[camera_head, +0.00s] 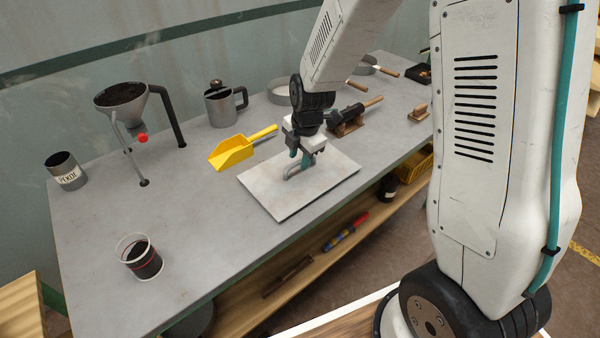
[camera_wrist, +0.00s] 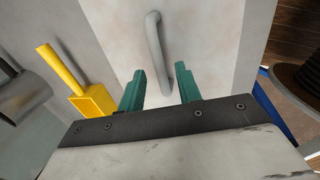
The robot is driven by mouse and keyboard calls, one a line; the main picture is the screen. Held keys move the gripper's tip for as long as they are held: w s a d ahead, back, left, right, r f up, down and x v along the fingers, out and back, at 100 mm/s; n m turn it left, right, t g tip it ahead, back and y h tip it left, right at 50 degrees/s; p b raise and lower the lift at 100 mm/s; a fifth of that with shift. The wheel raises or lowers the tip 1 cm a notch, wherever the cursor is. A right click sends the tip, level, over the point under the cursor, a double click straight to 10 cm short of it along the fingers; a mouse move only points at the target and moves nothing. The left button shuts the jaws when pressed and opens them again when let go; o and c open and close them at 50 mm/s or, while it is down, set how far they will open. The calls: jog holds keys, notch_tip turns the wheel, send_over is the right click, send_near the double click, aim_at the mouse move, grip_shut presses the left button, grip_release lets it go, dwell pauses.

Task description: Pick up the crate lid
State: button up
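The crate lid (camera_head: 318,186) is a flat, pale, worn rectangular panel lying on the grey workbench near its front edge. A grey bar handle (camera_head: 292,172) stands on its top. My gripper (camera_head: 301,163) points down over the lid at the handle. In the wrist view the green fingers of my gripper (camera_wrist: 162,78) are apart, with the near end of the handle (camera_wrist: 156,45) between them. There is a gap beside the handle, so the fingers do not look closed on it. The lid (camera_wrist: 205,40) fills much of that view.
A yellow scoop (camera_head: 233,152) lies just left of the lid. A funnel on a stand (camera_head: 122,98), a metal jug (camera_head: 221,105) and a wooden-handled tool (camera_head: 350,117) are farther back. The bench between cup and lid is clear.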

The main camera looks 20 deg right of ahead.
aim_at(299, 161)
jog(key=shift+w+f, duration=0.15)
jog(key=shift+f, duration=0.6)
jog(key=shift+w+f, duration=0.1)
jog(key=shift+f, duration=0.65)
grip_shut()
jog(key=shift+r, duration=0.1)
